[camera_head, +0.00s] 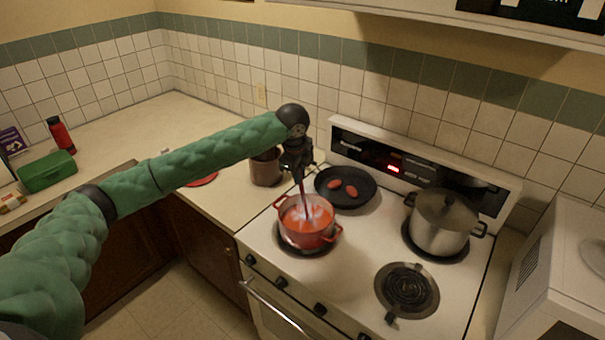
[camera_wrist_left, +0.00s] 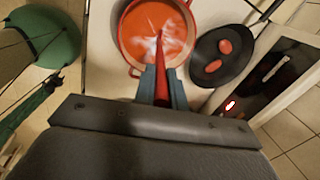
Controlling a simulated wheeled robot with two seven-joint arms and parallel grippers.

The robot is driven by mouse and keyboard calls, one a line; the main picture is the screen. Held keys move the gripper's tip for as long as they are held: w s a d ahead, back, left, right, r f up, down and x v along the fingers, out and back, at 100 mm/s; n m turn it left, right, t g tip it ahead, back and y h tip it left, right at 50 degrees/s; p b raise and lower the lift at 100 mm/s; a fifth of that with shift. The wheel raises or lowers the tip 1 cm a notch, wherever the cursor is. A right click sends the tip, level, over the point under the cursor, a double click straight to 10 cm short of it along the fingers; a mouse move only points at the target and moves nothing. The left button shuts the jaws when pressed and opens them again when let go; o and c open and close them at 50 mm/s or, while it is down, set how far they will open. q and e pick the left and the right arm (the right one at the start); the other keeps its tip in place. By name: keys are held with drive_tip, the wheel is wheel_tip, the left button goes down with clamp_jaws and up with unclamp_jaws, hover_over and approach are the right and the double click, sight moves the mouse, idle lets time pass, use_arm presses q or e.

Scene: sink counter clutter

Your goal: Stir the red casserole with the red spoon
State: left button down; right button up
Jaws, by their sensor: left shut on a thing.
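The red casserole (camera_head: 308,232) stands on the front left burner of the stove. It holds an orange-red liquid with whitish streaks, and it also shows in the left wrist view (camera_wrist_left: 124,36). My left gripper (camera_head: 299,172) is above the casserole, pointing down. It is shut on the red spoon (camera_head: 302,197), whose handle (camera_wrist_left: 161,82) runs between the fingers in the left wrist view. The spoon's lower end reaches into the casserole, and its tip is hidden in the liquid. My right gripper is not in view.
A black pan (camera_head: 335,178) with two red oval items sits behind the casserole. A lidded steel pot (camera_head: 440,226) stands on the back right burner. The front right coil burner (camera_head: 407,289) is bare. A brown pot (camera_head: 266,169) stands on the counter left of the stove.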

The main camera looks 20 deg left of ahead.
use_arm(q)
drive_tip(key=shift+s, duration=0.3)
drive_tip(key=shift+a, duration=0.1)
wheel_tip(320, 180, up, 8)
drive_tip(key=s, duration=0.1)
drive_tip(key=shift+s+a, duration=0.25)
idle(0.9)
idle(0.5)
drive_tip(key=shift+r, duration=2.5)
